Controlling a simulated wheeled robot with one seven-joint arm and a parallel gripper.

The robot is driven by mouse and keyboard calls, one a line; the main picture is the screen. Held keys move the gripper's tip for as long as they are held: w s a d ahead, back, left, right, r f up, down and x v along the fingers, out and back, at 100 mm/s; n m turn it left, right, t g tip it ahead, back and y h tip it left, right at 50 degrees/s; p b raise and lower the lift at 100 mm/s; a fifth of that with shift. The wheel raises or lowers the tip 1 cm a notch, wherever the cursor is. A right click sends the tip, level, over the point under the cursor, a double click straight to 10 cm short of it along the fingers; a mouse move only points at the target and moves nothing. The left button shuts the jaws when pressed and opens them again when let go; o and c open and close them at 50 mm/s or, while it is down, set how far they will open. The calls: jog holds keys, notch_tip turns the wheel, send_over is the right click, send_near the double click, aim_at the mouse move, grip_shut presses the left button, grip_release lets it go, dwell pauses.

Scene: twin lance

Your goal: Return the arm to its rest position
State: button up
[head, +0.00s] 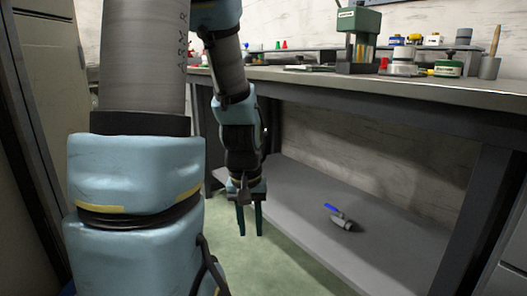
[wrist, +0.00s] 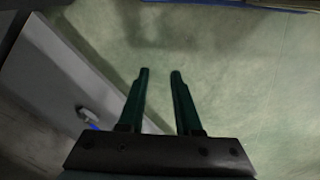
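My arm hangs in front of the workbench in the head view, with its blue and grey links filling the left half. My gripper (head: 250,232) points down over the green floor, beside the front edge of the bench's lower shelf. Its two dark green fingers are apart with nothing between them. In the wrist view the gripper (wrist: 160,72) also shows a clear gap, with only the green floor behind it.
The workbench (head: 400,87) runs along the right, with several jars and a green device (head: 359,35) on top. A valve with a blue handle (head: 341,218) lies on the lower shelf (head: 300,215). A cabinet (head: 55,90) stands at left. Green floor (head: 240,265) is clear below my gripper.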

jog(key=a+r+p, duration=0.2)
jog(key=r+p, duration=1.7)
jog(key=r, duration=0.1)
jog(key=a+r+t+p, duration=0.1)
jog(key=r+p, duration=1.8)
jog(key=r, duration=0.2)
jog(key=shift+s+a, duration=0.25)
jog(key=shift+a, duration=0.1)
